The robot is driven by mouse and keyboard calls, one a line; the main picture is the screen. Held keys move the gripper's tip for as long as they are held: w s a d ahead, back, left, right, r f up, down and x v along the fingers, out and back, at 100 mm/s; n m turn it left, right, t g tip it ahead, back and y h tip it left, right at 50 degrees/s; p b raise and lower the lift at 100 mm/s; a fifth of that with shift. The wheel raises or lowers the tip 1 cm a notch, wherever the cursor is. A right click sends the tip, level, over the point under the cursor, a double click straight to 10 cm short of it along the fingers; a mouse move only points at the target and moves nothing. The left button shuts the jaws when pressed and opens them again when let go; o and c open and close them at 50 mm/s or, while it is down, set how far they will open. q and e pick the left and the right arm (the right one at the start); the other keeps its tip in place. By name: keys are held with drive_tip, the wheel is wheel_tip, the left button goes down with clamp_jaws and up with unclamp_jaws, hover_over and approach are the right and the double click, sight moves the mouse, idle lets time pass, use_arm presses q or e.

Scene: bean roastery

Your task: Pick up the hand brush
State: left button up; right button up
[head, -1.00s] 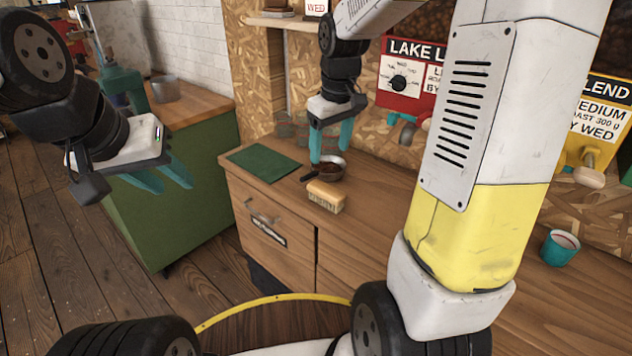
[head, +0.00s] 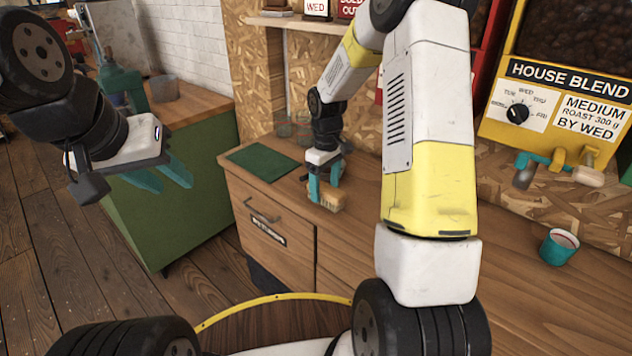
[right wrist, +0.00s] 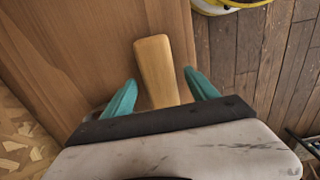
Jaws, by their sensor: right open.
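The hand brush (head: 331,198) has a wooden body with pale bristles and rests on the wooden counter. In the right wrist view its wooden top (right wrist: 156,70) lies lengthwise between my two teal fingers, with gaps on both sides. My right gripper (head: 325,189) is open and lowered around the brush, which it partly hides in the head view; the open fingers also show in the right wrist view (right wrist: 160,84). My left gripper (head: 174,181) is open and empty, off to the left in front of the green cabinet.
A dark green mat (head: 262,162) lies on the counter (head: 284,186) left of the brush. A teal cup (head: 559,246) stands far right. The yellow House Blend dispenser (head: 545,110) hangs at the back right. A drawer (head: 262,216) is in the counter front.

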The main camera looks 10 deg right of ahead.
sight(325, 188)
drive_tip(key=shift+f, duration=0.35)
drive_tip(key=shift+c, duration=0.5)
clamp_jaws()
drive_tip(key=shift+r, duration=0.45)
wheel_tip(325, 188, up, 3)
drive_tip(key=shift+s+a, duration=0.1)
drive_tip(key=shift+s, duration=0.05)
drive_tip(key=s+a+r, duration=0.1)
drive_tip(key=s+a, duration=0.3)
drive_tip(key=s, duration=1.1)
